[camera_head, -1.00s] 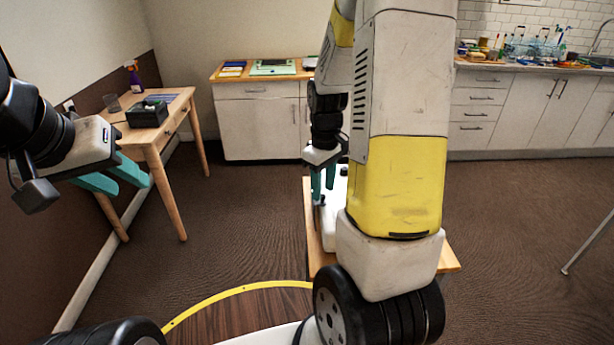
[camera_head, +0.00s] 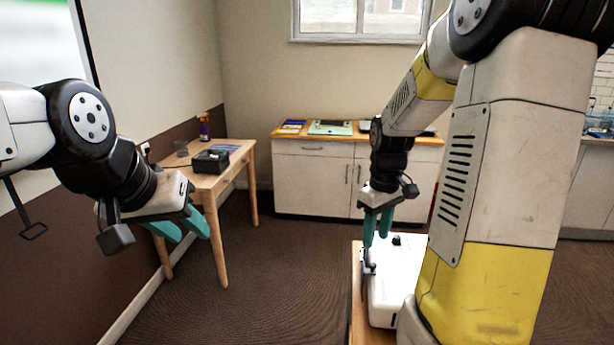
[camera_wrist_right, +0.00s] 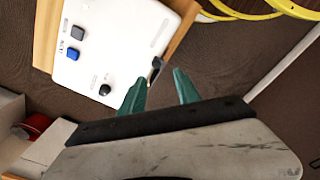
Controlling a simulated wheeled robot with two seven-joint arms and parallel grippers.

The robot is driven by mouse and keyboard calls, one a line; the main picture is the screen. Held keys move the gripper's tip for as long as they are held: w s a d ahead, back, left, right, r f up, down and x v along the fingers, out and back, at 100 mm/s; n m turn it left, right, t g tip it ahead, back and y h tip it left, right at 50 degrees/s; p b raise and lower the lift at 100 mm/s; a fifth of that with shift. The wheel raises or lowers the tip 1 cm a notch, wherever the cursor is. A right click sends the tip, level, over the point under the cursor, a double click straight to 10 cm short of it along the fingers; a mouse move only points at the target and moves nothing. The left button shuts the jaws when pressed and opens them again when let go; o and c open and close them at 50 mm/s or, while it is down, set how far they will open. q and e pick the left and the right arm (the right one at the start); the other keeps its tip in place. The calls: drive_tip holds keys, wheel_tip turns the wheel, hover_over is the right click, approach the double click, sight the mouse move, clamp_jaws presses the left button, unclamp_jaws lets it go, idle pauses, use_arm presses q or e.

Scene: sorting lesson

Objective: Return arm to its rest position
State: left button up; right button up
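My right arm (camera_head: 505,160) fills the right side of the head view and bends down from an elbow at the top. Its gripper (camera_head: 377,240) hangs fingers-down over or beside a white device (camera_head: 392,300) on a wooden stand. The right wrist view shows this gripper (camera_wrist_right: 158,92) open, with floor between its teal fingers. The device (camera_wrist_right: 120,30) has buttons, a black knob and a black lever (camera_wrist_right: 156,69) near the fingertips. I see no object held. My left gripper (camera_head: 193,237) is open and empty at the left, its fingers pointing down and right.
A wooden table (camera_head: 240,160) with a black box (camera_head: 210,161) and a spray bottle (camera_head: 204,127) stands behind the left gripper. A white cabinet (camera_head: 313,180) stands by the back wall. The floor (camera_head: 270,270) between the arms is clear.

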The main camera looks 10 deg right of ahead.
drive_tip(key=s+a+r+m+t+y, duration=0.1)
drive_tip(key=s+a+r+m+t, duration=0.1)
drive_tip(key=s+r, duration=0.5)
drive_tip(key=s+a+r+m+t+y, duration=0.1)
drive_tip(key=s+a+r+m+t, duration=0.2)
drive_tip(key=s+a+r, duration=0.4)
drive_tip(key=shift+a+t, duration=0.15)
drive_tip(key=shift+t, duration=0.35)
drive_tip(key=shift+r, duration=0.1)
